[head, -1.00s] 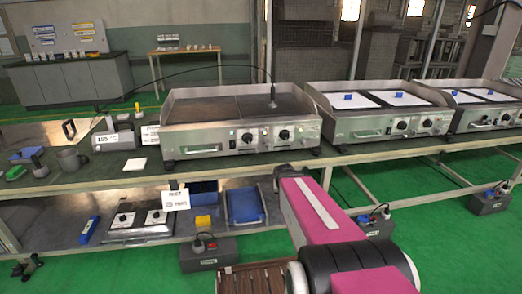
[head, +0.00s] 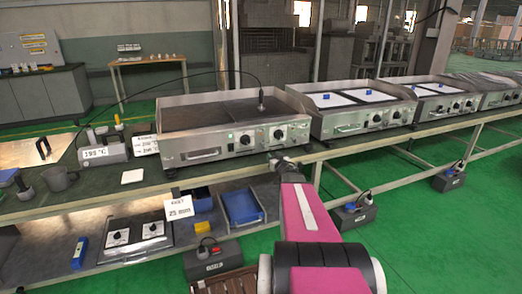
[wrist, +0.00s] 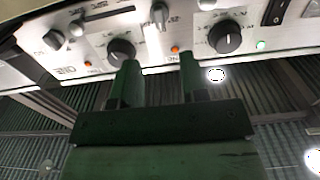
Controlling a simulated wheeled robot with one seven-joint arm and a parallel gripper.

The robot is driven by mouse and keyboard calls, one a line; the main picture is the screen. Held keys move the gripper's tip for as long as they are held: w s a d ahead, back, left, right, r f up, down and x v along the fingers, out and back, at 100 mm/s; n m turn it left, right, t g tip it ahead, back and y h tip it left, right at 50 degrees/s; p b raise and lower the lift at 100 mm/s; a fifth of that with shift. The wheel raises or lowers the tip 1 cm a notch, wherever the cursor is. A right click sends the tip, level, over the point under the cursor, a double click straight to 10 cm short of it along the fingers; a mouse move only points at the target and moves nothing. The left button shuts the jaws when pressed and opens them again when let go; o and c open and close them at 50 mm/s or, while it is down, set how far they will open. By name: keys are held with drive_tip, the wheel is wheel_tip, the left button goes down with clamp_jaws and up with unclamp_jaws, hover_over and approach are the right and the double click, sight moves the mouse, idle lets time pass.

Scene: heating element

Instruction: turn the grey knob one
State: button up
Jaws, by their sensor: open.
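The near griddle (head: 235,128) has a steel front panel with two round dials, the left dial (head: 245,139) and the right dial (head: 278,134). In the wrist view the panel (wrist: 185,45) runs across the top, with two black knobs, a left one (wrist: 120,50) and a right one (wrist: 228,37). A grey metal knob (wrist: 160,14) sits between and above them, and another grey knob (wrist: 78,28) is at the left. I cannot tell which is knob one. My gripper (wrist: 159,66) is open and empty, its fingertips below the panel. In the head view my gripper (head: 290,163) is small, below the griddle's right front corner.
More griddles (head: 350,108) stand to the right on the long bench (head: 360,147). A probe with a cable (head: 261,100) stands on the griddle.

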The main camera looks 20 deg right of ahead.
sight(265, 147)
drive_tip(key=w, duration=1)
drive_tip(key=shift+w+a, duration=0.15)
drive_tip(key=shift+w, duration=0.2)
drive_tip(key=c, duration=0.6)
